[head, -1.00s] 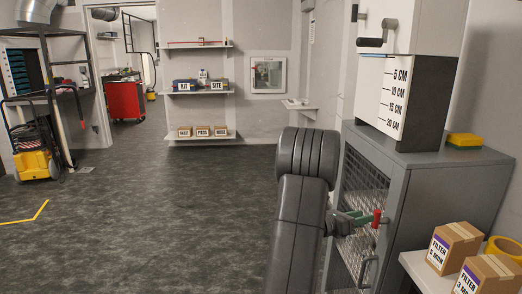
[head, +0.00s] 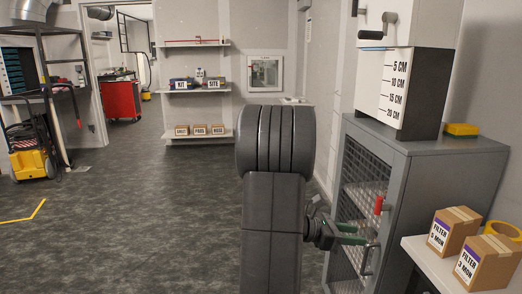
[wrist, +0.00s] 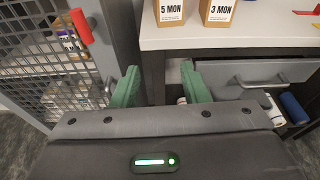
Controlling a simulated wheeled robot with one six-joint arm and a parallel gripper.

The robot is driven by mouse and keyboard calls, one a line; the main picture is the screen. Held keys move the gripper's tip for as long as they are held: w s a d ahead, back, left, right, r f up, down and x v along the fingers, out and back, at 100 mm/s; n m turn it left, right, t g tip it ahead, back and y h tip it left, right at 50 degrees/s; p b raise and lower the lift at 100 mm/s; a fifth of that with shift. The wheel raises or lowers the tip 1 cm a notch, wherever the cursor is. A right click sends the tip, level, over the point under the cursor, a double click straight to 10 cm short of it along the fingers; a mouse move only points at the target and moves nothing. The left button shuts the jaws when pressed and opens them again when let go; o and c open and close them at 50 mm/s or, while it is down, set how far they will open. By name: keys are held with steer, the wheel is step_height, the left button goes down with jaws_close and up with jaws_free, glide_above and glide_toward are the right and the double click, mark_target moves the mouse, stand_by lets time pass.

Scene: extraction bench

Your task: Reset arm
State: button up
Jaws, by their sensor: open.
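My gripper (head: 350,234) has green fingers and is in front of the grey mesh-door cabinet (head: 400,190), near its door handle (head: 368,260). In the wrist view my gripper (wrist: 158,88) is open, with its two green fingers apart and nothing between them. A red-handled lever (head: 378,206) on the cabinet door is above the gripper in the head view; the red handle (wrist: 80,26) also shows at the upper left of the wrist view. My dark arm fills the lower middle of the head view and hides part of the floor.
A white shelf (head: 415,250) at right bears two filter boxes (head: 454,230) and yellow tape (head: 504,231). A white unit with a centimetre scale (head: 394,90) stands on the cabinet. A drawer (wrist: 255,78) is under the counter in the wrist view. The floor (head: 140,220) at left is clear.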

steer(key=s, duration=0.1)
steer(key=s+m, duration=0.1)
steer(key=s+y, duration=0.1)
steer(key=shift+a+f+g, duration=0.3)
steer(key=shift+g, duration=0.1)
steer(key=shift+a+r, duration=0.1)
